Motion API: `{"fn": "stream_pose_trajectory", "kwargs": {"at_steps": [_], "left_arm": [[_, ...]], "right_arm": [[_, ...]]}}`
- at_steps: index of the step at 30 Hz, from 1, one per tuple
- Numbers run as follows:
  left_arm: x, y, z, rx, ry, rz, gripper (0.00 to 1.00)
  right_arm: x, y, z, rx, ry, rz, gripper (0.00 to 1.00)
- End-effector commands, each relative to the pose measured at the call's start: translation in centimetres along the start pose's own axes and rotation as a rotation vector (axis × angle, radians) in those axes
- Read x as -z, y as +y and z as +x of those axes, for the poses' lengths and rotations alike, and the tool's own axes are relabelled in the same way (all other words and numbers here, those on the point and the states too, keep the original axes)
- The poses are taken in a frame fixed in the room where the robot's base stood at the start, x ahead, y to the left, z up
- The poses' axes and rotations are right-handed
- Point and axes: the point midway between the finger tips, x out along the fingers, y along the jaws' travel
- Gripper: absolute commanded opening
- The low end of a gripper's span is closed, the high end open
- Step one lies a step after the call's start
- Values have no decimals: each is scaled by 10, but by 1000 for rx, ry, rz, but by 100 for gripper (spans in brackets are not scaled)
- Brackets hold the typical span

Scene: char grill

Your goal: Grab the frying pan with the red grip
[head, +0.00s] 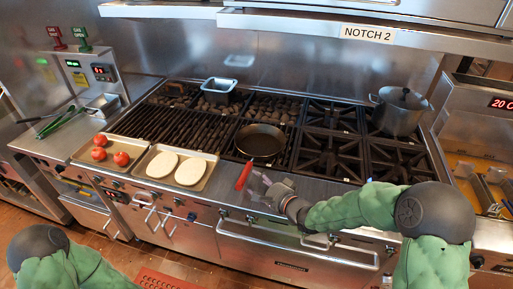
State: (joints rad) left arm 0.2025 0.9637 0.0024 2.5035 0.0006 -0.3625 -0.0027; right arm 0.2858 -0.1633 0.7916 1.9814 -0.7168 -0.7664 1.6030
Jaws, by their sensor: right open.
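The frying pan (260,142) is dark and round and sits on the grill at the middle of the cooktop. Its red grip (243,176) points toward the front edge and overhangs the steel ledge. My right gripper (262,180) is open just to the right of the red grip, apart from it as far as I can see. My left arm shows only at the bottom left, and its gripper is out of view.
Trays with tomatoes (120,157) and pale flat rounds (176,168) lie left of the pan. A lidded pot (400,110) stands on the right burners. A small metal container (219,89) sits behind the grill. The burners right of the pan are bare. An oven handle (300,250) runs along the front.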

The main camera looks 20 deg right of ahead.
Motion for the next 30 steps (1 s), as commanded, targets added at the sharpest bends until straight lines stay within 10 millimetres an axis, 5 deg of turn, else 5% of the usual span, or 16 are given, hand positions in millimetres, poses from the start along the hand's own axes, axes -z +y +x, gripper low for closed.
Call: {"fn": "stream_pose_trajectory", "kwargs": {"at_steps": [21,30], "left_arm": [[1,-9,26,0,0,0,40],[1,-10,27,0,0,0,40]], "right_arm": [[6,-1,81,-1,-1,0,64],[6,-3,88,-1,0,0,64]]}}
